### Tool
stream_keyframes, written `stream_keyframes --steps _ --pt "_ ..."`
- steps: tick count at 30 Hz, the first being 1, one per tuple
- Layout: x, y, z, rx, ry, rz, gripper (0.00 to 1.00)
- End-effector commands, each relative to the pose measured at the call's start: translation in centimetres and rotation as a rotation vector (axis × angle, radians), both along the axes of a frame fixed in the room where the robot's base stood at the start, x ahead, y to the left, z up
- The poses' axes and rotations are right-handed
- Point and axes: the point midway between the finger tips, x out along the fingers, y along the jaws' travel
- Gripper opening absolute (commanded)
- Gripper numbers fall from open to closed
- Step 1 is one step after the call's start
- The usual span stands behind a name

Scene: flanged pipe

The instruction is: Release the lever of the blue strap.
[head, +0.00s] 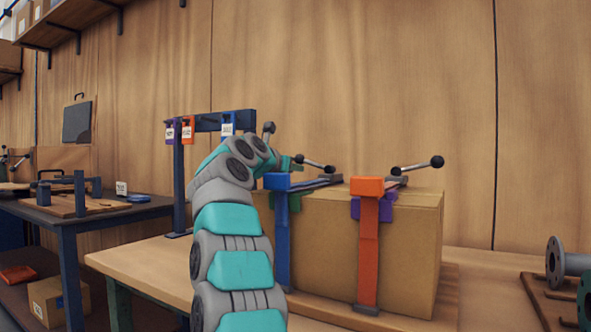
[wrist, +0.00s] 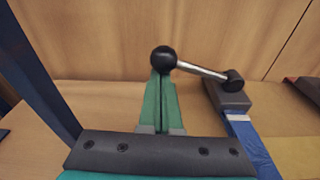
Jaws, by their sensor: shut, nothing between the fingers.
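The blue strap (head: 283,245) runs over the left part of a cardboard box (head: 325,240). Its metal lever (head: 315,164) lies across the top, with the black ball knob (wrist: 164,58) at its left end and the pivot (wrist: 234,80) on a grey buckle at its right. The blue strap also shows below the buckle in the wrist view (wrist: 250,145). My gripper (head: 293,162) is shut and empty, its green fingers (wrist: 161,95) together. The fingertips are right at the knob, which hides their ends in the wrist view. I cannot tell whether they touch it.
An orange strap (head: 368,245) with its own lever (head: 418,165) crosses the box to the right. A dark blue post frame (head: 179,185) with coloured tags stands at the left of the table. Grey flanged pipes (head: 568,265) lie at the far right.

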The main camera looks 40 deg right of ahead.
Motion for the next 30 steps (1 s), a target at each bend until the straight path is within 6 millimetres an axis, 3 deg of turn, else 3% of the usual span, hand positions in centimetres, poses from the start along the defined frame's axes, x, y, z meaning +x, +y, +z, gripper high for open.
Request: stream_keyframes --steps 11,30 --pt "0.0 0.1 1.2 0.043 -0.099 0.003 0.00" --pt "-1.9 -0.7 5.5 0.242 -0.581 0.000 0.00"
